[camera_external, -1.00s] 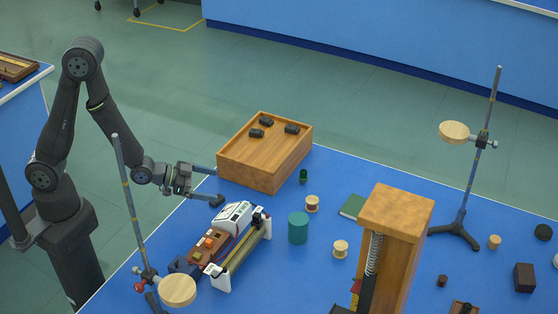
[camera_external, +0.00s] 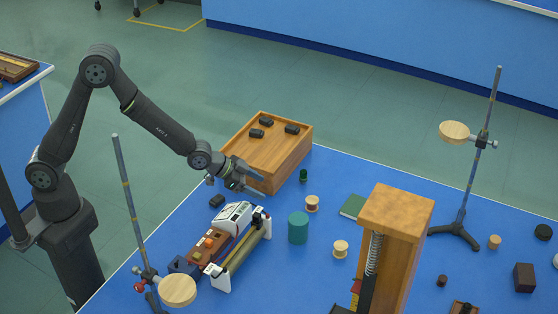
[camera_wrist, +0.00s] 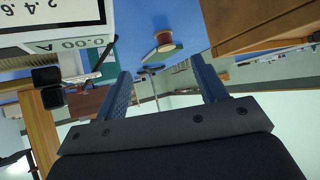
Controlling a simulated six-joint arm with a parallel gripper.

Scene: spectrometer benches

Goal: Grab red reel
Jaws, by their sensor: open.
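My gripper (camera_external: 260,181) is open and empty, in front of the wooden box's near side in the external view. Its two fingers (camera_wrist: 160,66) stand apart in the wrist view. A small reel (camera_wrist: 165,43) with pale flanges and a reddish-brown winding shows beyond the fingertips in the wrist view. In the external view two small pale reels stand on the blue bench: one (camera_external: 312,203) to the right of my gripper, the other (camera_external: 340,248) nearer the camera.
A wooden box (camera_external: 240,157) holding black pieces stands behind my gripper. A white meter (camera_external: 232,216) and a dark block (camera_external: 217,201) lie below it. A teal cylinder (camera_external: 298,228), a green book (camera_external: 352,206) and a tall wooden stand (camera_external: 398,212) are near the reels.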

